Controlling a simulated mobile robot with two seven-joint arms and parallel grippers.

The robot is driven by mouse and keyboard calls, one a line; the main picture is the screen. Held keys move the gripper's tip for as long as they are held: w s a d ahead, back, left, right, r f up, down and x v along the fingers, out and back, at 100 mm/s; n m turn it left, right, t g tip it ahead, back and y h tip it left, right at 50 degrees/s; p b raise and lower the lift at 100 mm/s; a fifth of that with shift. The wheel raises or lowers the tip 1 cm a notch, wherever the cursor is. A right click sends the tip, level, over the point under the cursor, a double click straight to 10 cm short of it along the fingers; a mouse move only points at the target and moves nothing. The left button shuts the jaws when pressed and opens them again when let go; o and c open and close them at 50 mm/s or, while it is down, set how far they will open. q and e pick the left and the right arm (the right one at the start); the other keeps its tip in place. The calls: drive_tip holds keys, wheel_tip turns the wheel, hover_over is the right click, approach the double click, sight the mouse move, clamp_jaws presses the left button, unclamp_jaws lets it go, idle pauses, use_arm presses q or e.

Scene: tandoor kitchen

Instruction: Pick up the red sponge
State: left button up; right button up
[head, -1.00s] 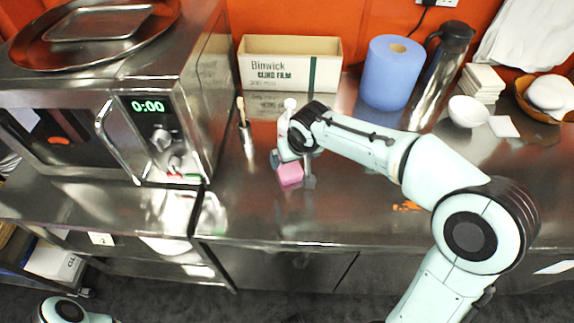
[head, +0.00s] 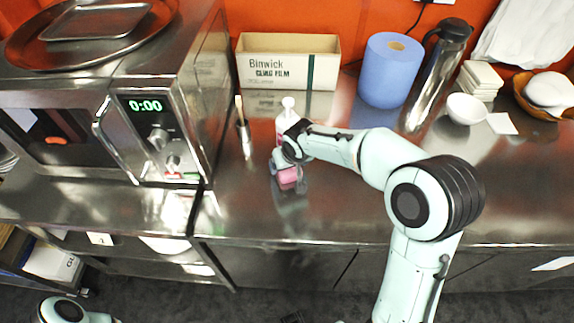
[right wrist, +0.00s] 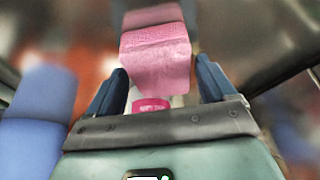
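The red sponge, which looks pink, is a small block (head: 288,176) on the steel counter, in front of a bottle with a white cap (head: 288,103). It fills the upper middle of the right wrist view (right wrist: 156,58). My right gripper (head: 287,173) is down at the sponge and partly covers it in the head view. In the right wrist view its two dark blue fingers are spread wide, with the sponge at and just beyond the tips; no firm grip shows. My left gripper is out of view; only a bit of that arm shows at bottom left.
A brush in a small holder (head: 245,135) stands left of the sponge, near the steel oven (head: 150,130). Behind are a cling film box (head: 287,62), a blue paper roll (head: 390,70) and a steel flask (head: 440,75). The counter's front is mostly clear.

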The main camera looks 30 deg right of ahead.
drive_tip(key=c, duration=0.8)
drive_tip(key=shift+o, duration=0.2)
drive_tip(key=shift+s+r, duration=0.35)
drive_tip(key=shift+r, duration=0.05)
drive_tip(key=s+a+r+b, duration=0.1)
drive_tip(key=s+a+r, duration=0.1)
drive_tip(key=s+r, duration=0.5)
drive_tip(key=s, duration=0.6)
drive_tip(key=shift+s+a+r, duration=0.1)
drive_tip(key=o, duration=0.4)
drive_tip(key=shift+c, duration=1.3)
